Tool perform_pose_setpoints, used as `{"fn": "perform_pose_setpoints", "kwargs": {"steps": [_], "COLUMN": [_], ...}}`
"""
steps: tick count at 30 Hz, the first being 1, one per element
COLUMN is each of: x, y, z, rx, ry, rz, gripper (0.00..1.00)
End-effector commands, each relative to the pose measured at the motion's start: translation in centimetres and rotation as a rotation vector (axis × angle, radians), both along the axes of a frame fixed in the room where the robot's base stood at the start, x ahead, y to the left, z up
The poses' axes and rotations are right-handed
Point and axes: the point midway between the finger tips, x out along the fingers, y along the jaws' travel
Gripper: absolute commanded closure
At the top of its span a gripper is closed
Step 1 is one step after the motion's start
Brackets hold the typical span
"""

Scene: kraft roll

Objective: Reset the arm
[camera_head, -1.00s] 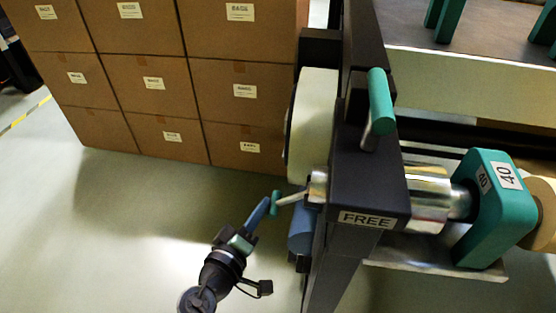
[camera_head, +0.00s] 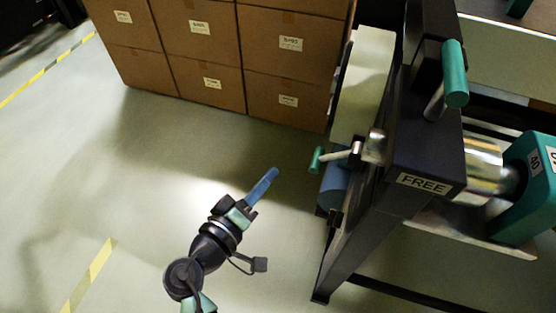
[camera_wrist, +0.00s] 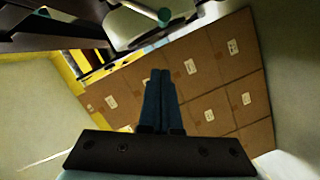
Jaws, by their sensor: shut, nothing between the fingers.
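My gripper (camera_head: 272,174) has blue fingers pressed together, with nothing between them. In the head view it is held over open floor, to the left of the machine's dark post (camera_head: 420,140). A small teal-ended handle (camera_head: 318,160) sticks out from the post, to the right of and above my fingertips, with a clear gap between them. In the wrist view my shut fingers (camera_wrist: 160,75) point toward the stacked boxes, and the teal handle end (camera_wrist: 164,17) shows just above them.
Stacked brown cartons (camera_head: 205,50) stand at the back left. The post carries a FREE label (camera_head: 424,184) and a larger teal lever (camera_head: 455,75). A teal block (camera_head: 525,185) is at the right. The floor (camera_head: 90,170) on the left is clear, with yellow tape.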

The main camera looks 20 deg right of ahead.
Motion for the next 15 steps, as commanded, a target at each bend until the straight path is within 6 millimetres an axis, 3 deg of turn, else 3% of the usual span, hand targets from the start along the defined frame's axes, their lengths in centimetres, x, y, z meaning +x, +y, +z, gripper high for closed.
{"fn": "perform_pose_setpoints", "kwargs": {"steps": [15], "x": [-0.70], "y": [0.69], "z": [0.12], "rx": [0.001], "ry": [-0.001], "rz": [0.000], "gripper": [1.00]}}
